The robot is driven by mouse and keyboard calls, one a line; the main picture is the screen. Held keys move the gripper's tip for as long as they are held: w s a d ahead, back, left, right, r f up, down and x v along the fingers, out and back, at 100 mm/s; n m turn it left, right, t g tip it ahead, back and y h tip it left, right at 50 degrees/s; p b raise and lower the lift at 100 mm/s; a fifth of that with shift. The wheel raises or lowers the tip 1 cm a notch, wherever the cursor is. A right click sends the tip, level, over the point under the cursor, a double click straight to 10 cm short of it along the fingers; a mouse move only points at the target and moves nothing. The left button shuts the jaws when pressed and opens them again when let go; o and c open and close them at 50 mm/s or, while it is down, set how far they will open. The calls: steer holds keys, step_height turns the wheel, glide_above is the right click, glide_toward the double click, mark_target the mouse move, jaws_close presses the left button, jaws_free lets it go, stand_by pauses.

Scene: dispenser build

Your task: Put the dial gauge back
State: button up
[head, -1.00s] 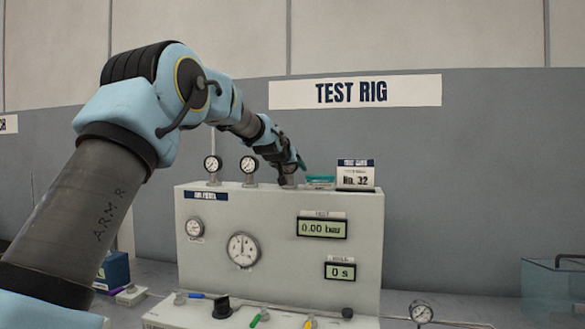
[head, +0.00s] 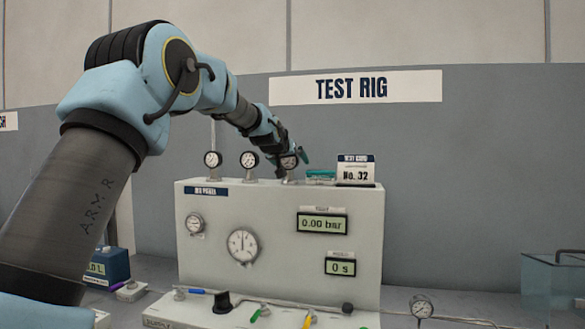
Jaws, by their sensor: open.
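A small round dial gauge (head: 289,161) with a white face stands upright on top of the grey test rig cabinet (head: 285,235), at the right end of a row of three. My gripper (head: 291,157) is open and right at this gauge, with its dark and teal fingers beside and slightly above the face. Whether a finger still touches the gauge cannot be told. The gauge's foot shows on the cabinet top. Two like gauges, the left one (head: 213,160) and the middle one (head: 249,160), stand to its left.
Pipework with valve handles and another gauge (head: 421,306) runs along the front. A clear tank (head: 560,290) is at right.

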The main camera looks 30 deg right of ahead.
steer(key=b+v, duration=0.4)
steer(key=v, duration=0.6)
steer(key=a+f+n+g+y, duration=0.25)
steer(key=a+f+y, duration=0.35)
steer(key=a+f, duration=1.55)
steer(key=s+a+f+n+g+y, duration=0.2)
steer(key=s+a+f, duration=0.6)
steer(key=s+a, duration=0.2)
steer(key=s+a+f+n+g+y, duration=0.1)
steer(key=s+a+f+g, duration=0.2)
steer(key=s+a+f, duration=0.6)
steer(key=s+a, duration=0.2)
steer(key=a, duration=0.2)
steer(key=shift+a+n+y, duration=0.35)
steer(key=shift+y, duration=0.05)
steer(key=shift+s, duration=0.1)
